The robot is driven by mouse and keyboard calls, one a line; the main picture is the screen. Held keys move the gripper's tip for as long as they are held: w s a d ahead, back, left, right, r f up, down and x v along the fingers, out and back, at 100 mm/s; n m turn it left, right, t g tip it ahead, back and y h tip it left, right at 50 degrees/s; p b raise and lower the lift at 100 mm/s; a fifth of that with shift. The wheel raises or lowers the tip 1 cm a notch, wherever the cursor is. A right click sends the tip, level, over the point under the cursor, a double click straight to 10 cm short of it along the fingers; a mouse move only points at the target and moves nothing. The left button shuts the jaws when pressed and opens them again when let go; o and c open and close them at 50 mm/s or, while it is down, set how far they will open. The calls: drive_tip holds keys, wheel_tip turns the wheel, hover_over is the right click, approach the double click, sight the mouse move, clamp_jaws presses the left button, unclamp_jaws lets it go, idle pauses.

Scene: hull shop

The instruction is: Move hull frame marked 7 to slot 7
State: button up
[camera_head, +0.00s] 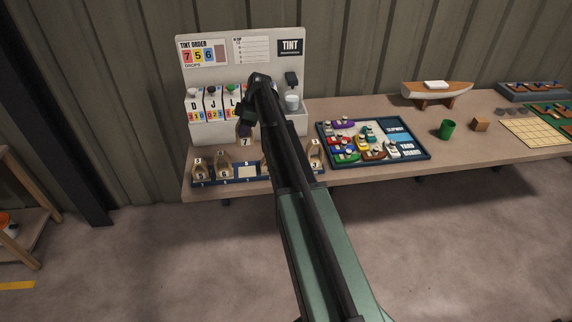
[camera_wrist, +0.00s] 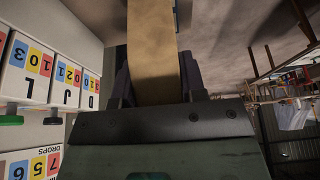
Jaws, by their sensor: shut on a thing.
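The hull frame marked 7 (camera_head: 245,141) is a small tan piece with a dark 7 on its face. My gripper (camera_head: 248,122) is shut on it and holds it in front of the tint stand, above the blue slotted base (camera_head: 236,180). In the wrist view a tan strip of the frame (camera_wrist: 153,45) runs between the dark fingers (camera_wrist: 155,85). On the base, tan hull frames stand at the left (camera_head: 200,170), beside it (camera_head: 223,164), and at the right end (camera_head: 315,156). My arm hides part of the base's middle and right. I cannot read the slot number under the held frame.
The white tint stand (camera_head: 240,55) with bottles rises close behind my gripper. A dark tray of small coloured boats (camera_head: 373,160) lies to the right. Farther right are a model hull (camera_head: 437,93), a green cup (camera_head: 447,130) and a wooden block (camera_head: 480,125).

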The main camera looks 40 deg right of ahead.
drive_tip(key=s+d, duration=0.4)
drive_tip(key=d, duration=0.3)
drive_tip(key=s+d, duration=0.3)
drive_tip(key=d, duration=0.5)
drive_tip(key=shift+s+d, duration=0.2)
drive_tip(key=shift+s, duration=0.2)
drive_tip(key=shift+f, duration=0.15)
wheel_tip(320, 180, down, 12)
drive_tip(key=b, duration=1.2)
drive_tip(key=shift+r, duration=0.2)
drive_tip(key=shift+f+b, duration=1.25)
drive_tip(key=shift+f, duration=0.05)
